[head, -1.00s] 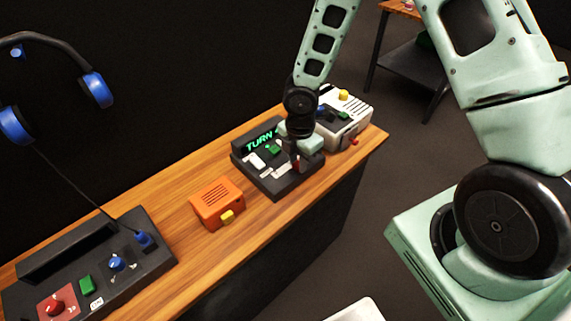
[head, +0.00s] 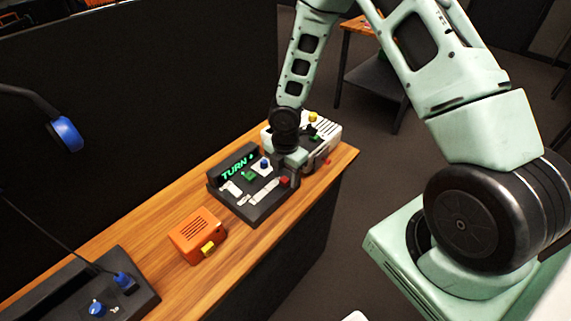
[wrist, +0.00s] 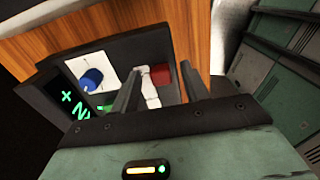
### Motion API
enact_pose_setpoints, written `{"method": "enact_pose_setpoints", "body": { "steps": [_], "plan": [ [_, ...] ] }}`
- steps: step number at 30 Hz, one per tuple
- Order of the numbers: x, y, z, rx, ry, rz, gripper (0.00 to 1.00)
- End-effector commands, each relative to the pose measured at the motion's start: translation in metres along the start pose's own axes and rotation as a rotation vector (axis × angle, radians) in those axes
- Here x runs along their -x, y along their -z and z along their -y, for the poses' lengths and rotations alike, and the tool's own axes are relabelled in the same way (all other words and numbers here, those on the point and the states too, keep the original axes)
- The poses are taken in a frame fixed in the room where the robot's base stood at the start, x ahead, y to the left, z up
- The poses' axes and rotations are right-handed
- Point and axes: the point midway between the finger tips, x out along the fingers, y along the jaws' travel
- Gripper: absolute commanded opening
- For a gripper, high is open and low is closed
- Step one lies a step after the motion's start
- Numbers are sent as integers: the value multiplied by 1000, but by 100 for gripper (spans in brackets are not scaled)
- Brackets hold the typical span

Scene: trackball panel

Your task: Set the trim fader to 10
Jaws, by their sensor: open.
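A dark panel (head: 222,201) with a lit green "TURN +" display (head: 238,167) sits on the wooden counter. It carries a blue knob (head: 265,163), a green button (head: 249,176), pale slotted plates (head: 262,193) and a red cap (head: 285,181) near its right edge. No label reading "trim" is legible, so I cannot tell for sure which control is the trim fader. My gripper (head: 289,172) is low at the panel's right end. In the wrist view, its open fingers (wrist: 162,68) stand either side of the red cap (wrist: 160,75); contact cannot be told. The blue knob (wrist: 92,78) is left of them.
A white box (head: 328,133) with coloured controls stands close behind my gripper. An orange box (head: 197,235) with a yellow button is left of the panel. Bare wood lies between the boxes.

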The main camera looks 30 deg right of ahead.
Motion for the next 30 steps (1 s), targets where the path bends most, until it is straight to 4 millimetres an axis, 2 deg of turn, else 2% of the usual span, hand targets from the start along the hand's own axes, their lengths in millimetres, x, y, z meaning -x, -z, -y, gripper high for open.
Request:
{"method": "enact_pose_setpoints", "body": {
  "steps": [5,21,25,30],
  "plan": [
    [22,-1,-1,-3,-4,0,45],
    [143,-2,-1,-3,-5,3,45],
    [161,-2,0,-3,-3,3,45],
    [172,-1,0,-1,-1,2,45]
  ]
}}
